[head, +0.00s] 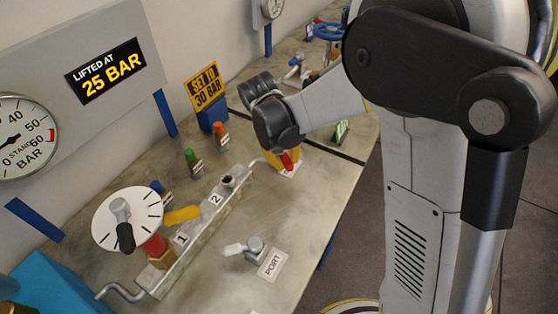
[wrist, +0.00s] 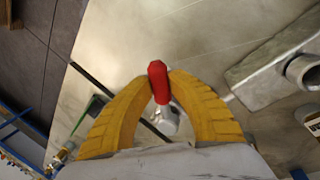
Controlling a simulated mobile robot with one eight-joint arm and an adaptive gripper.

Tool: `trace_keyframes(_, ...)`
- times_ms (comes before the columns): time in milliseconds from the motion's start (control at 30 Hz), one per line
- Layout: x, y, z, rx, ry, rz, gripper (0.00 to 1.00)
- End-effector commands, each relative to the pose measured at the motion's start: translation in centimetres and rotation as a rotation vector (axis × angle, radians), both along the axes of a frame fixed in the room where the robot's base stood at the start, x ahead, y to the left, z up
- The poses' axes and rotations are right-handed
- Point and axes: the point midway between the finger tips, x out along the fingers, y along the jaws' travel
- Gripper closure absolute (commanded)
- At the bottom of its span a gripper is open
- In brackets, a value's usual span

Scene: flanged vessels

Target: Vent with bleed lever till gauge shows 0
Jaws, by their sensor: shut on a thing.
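The bleed lever (head: 287,161) has a red grip and stands near the far end of the metal manifold, over a white label too small to read. In the wrist view its red grip (wrist: 158,80) sits between the yellow fingertips, with a metal joint below it. My gripper (wrist: 160,78) is shut on this grip; in the head view my arm hides most of it. A round gauge (head: 40,157) on the wall at the left edge is cut off by the frame. It has a dark needle and a scale up to 60 bar; I cannot read its value surely.
The manifold (head: 213,222) carries labels 1 and 2, a white dial with a black handle (head: 125,237) and a yellow lever (head: 183,215). A valve (head: 254,246) stands by the PORT label. Green (head: 190,158) and orange (head: 218,128) knobs stand behind. The bench front is mostly clear.

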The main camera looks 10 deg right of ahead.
Motion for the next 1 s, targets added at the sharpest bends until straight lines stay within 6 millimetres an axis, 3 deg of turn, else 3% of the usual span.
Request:
trace_keyframes(600,1.7,-3.5,-0.1,-0.001,0.001,0.522,1.00)
trace_keyframes(1000,2.5,-4.2,-0.1,0.000,0.002,0.671,1.00)
